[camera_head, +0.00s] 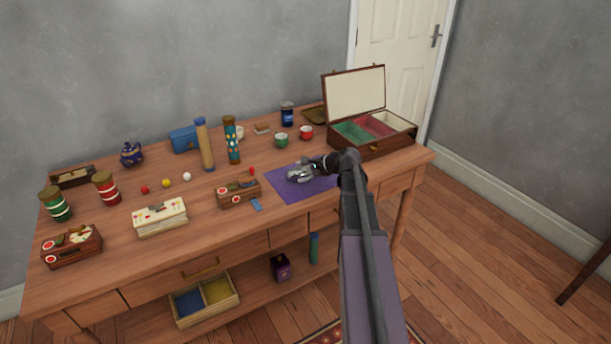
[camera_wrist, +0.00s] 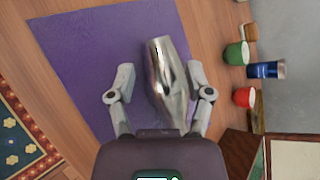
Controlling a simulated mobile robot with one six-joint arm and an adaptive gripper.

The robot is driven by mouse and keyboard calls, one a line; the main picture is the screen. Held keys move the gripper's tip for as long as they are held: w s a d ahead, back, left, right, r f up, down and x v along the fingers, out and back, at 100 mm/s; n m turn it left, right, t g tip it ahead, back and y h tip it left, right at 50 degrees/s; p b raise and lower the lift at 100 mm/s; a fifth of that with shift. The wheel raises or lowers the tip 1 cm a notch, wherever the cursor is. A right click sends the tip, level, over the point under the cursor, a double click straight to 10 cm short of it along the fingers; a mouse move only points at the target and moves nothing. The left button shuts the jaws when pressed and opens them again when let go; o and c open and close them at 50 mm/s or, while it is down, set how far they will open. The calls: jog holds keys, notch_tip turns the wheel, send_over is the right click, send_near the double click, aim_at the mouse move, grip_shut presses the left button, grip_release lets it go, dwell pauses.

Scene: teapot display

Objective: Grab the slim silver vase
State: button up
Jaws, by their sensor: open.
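The slim silver vase (camera_wrist: 167,72) shows in the wrist view between the two fingers of my gripper (camera_wrist: 161,93). The fingers stand apart on either side of it, and I see a gap on each side. In the head view my gripper (camera_head: 308,170) is over the purple mat (camera_head: 286,187). A silver shape there blends with the gripper, so I cannot tell the vase from the fingers. The purple mat also lies behind the vase in the wrist view (camera_wrist: 75,45).
An open wooden box (camera_head: 372,146) stands right of the mat. A green cup (camera_head: 281,140), a red cup (camera_head: 306,132) and a dark blue jar (camera_head: 287,114) stand behind it. A small wooden box (camera_head: 239,193) is to the left. Two tall cylinders stand further back.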

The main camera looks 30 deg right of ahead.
aim_at(296, 173)
dwell(0.3)
jog(key=shift+d+b+x, duration=0.2)
jog(key=shift+b+x, duration=0.95)
jog(key=shift+x, duration=0.7)
jog(key=shift+b+x, duration=0.3)
jog(key=shift+x, duration=0.5)
grip_shut()
notch_tip(296, 173, up, 4)
jog(key=p, duration=0.4)
jog(key=s+d, duration=0.3)
jog(key=s, duration=0.4)
jog(key=s+d+p, duration=0.1)
jog(key=s+d, duration=0.3)
jog(key=s, duration=0.3)
jog(key=shift+d+r, duration=0.3)
jog(key=shift+r, duration=0.15)
